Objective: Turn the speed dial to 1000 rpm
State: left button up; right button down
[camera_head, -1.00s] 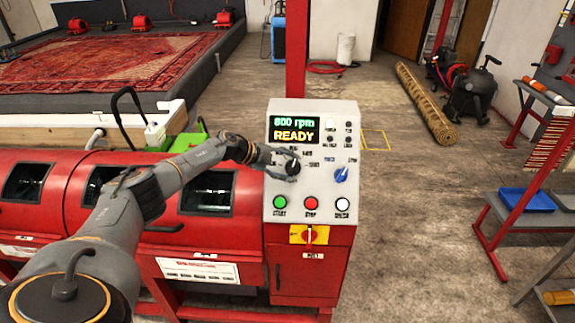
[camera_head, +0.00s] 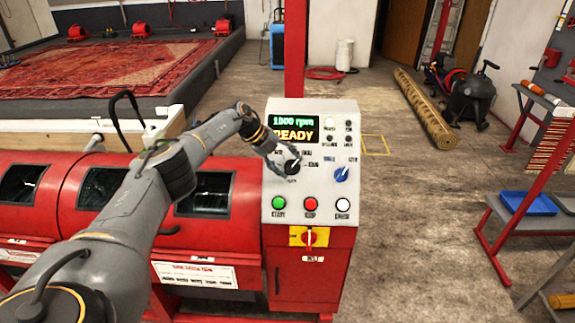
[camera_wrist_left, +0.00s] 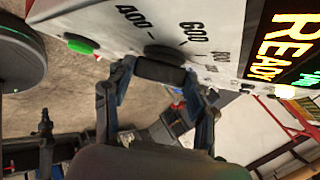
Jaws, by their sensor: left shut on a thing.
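The black speed dial (camera_head: 292,167) is on the white control panel (camera_head: 338,112) of the red machine. The display (camera_head: 293,128) reads "1000 rpm" in green above "READY" in yellow. My left gripper (camera_head: 281,160) is at the dial from its left side. In the left wrist view my left gripper (camera_wrist_left: 160,85) has its two fingers on either side of the dark dial (camera_wrist_left: 163,68), shut on it. The marks "400" and "600" show beside the dial there. The dial's pointer is hard to make out. My right gripper is not in view.
A blue knob (camera_head: 341,174) sits just right of the dial. Green (camera_head: 278,203), red (camera_head: 310,204) and white (camera_head: 343,205) buttons are below. A red-yellow rotary switch (camera_head: 309,237) is lower still. A red post (camera_head: 295,50) rises behind the panel.

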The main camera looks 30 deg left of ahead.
pick_arm(q)
jog(key=o, duration=1.2)
jog(key=shift+c, duration=0.2)
jog(key=v, duration=1.2)
jog(key=shift+d, duration=0.1)
